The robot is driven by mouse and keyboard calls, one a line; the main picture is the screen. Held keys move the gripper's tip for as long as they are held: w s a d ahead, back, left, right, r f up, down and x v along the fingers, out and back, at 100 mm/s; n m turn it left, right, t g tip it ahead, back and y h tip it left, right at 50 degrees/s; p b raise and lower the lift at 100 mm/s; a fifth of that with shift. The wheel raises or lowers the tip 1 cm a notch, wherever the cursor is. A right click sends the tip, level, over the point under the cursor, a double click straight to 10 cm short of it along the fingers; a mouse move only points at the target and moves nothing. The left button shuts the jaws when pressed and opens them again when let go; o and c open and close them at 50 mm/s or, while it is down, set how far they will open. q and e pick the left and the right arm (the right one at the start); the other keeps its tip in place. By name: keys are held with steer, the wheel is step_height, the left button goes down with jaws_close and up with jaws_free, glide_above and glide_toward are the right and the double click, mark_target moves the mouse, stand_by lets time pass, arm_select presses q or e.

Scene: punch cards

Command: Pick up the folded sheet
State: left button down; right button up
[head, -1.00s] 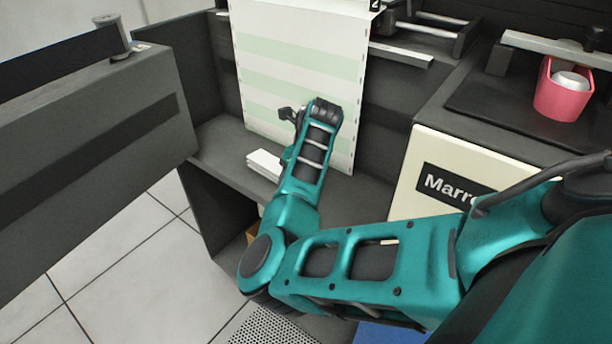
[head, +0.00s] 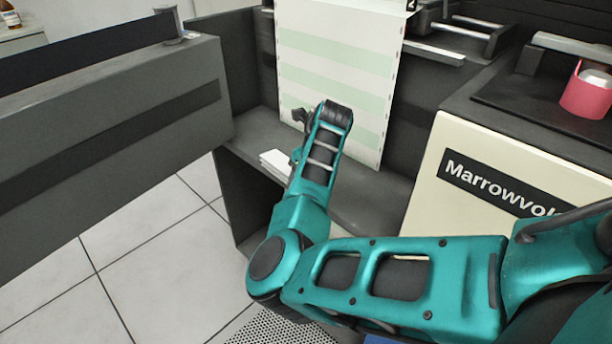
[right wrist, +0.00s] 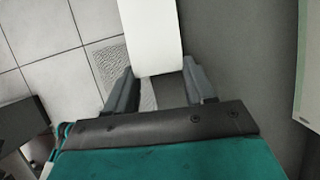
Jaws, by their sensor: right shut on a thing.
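The folded sheet (head: 275,163) is a small white piece, partly hidden behind my right forearm in the head view. In the right wrist view the white sheet (right wrist: 150,35) has its near end between the two dark fingers of my right gripper (right wrist: 160,88), which is shut on it. In the head view my forearm mostly hides those fingers. The sheet shows in front of a dark grey shelf; floor tiles and a dark surface lie beyond it in the wrist view. My left gripper is not in view.
Tall green-striped paper (head: 345,55) hangs behind my right wrist. A long grey panel (head: 110,130) stands at left, and a cream cabinet (head: 430,205) lettered "Marrowvol…" at right. A pink cup (head: 585,98) sits on top. Tiled floor (head: 150,250) is open at lower left.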

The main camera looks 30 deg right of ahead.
steer(key=o, duration=1.1)
steer(key=shift+r, duration=0.1)
step_height(320, 180, up, 20)
steer(key=p, duration=0.3)
